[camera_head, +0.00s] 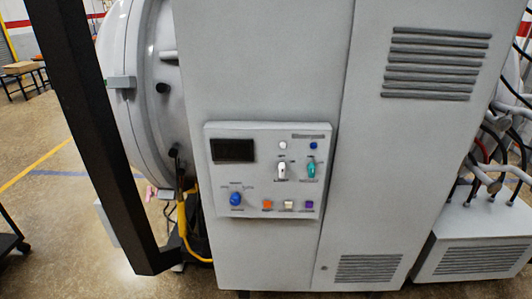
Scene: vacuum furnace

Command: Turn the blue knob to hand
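The blue knob (236,199) sits at the lower left of the control panel (222,177) on the front of the grey cabinet. Small labels stand to its left, above it, to its right and below it, too small to read. I cannot tell for sure which label the knob points at. Neither of my grippers is in view, and nothing touches the knob or covers it.
The panel also carries a dark display (233,149), a white switch (282,170), a teal switch (311,168), a small blue button (313,146) and an orange button (267,205). A black slanted bar (100,130) stands left, before the round furnace body (137,120).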

